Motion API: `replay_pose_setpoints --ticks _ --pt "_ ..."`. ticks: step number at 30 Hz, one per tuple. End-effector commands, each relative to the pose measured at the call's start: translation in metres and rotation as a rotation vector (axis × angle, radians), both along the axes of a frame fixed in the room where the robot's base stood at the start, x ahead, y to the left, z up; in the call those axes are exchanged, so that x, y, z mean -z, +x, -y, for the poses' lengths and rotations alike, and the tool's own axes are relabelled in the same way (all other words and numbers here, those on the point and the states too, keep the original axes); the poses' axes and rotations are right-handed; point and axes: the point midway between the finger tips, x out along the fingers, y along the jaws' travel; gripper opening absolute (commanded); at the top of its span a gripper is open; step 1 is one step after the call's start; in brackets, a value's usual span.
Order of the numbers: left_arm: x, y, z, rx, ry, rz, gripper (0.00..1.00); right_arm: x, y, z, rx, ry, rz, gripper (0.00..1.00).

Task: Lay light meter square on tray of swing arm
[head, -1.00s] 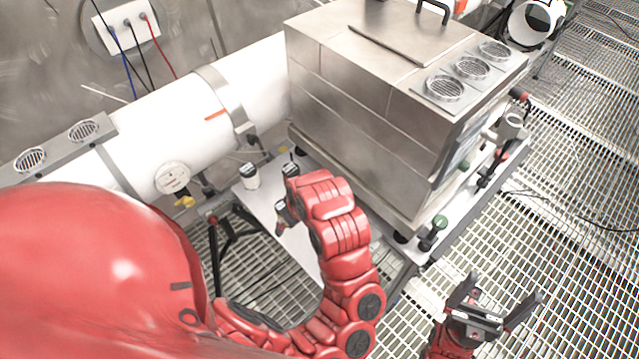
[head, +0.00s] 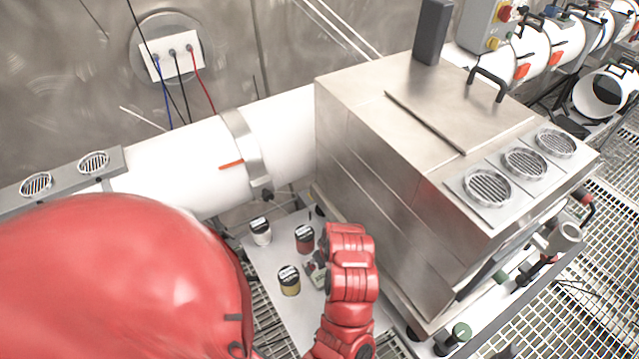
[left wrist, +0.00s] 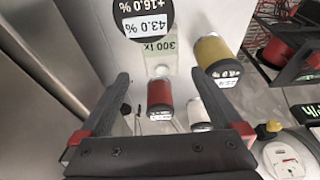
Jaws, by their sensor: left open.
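A small pale device with a green display reading "300 lx", which looks like the light meter, shows in the left wrist view (left wrist: 158,60). It lies beyond and between the fingertips of my left gripper (left wrist: 157,84), which is open and empty. In the head view a pale piece of it (head: 316,272) shows beside my red left wrist, which hides the rest and the gripper. It seems to be on the white plate (head: 275,260), likely the swing arm's tray; how square it sits I cannot tell. My right gripper is out of view.
On the plate stand a white-bodied canister (head: 260,233), a red one (head: 304,240) and a yellow one (head: 289,282). A black disc with percent readings (left wrist: 143,15) is close by in the wrist view. A large steel box (head: 400,170) stands right of the plate.

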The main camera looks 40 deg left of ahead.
Motion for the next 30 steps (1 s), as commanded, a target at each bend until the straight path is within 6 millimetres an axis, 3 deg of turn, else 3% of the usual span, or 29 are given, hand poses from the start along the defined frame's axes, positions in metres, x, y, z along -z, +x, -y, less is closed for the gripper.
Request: replay_pose_setpoints --ticks 1,3,11,21,30 --pt "0.014 -0.001 -0.004 -0.001 0.001 -0.005 1.0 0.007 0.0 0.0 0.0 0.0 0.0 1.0" --pt "0.018 0.0 -0.006 -0.002 -0.002 -0.009 1.0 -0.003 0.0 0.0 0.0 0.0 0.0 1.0" --pt "0.034 0.002 -0.009 -0.002 -0.003 -0.008 1.0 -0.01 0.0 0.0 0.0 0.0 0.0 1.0" --pt "0.071 0.005 -0.019 0.001 -0.002 -0.006 1.0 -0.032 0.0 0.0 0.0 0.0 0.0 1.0" --pt "0.08 0.008 -0.021 0.001 -0.001 0.002 1.0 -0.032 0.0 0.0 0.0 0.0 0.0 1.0"
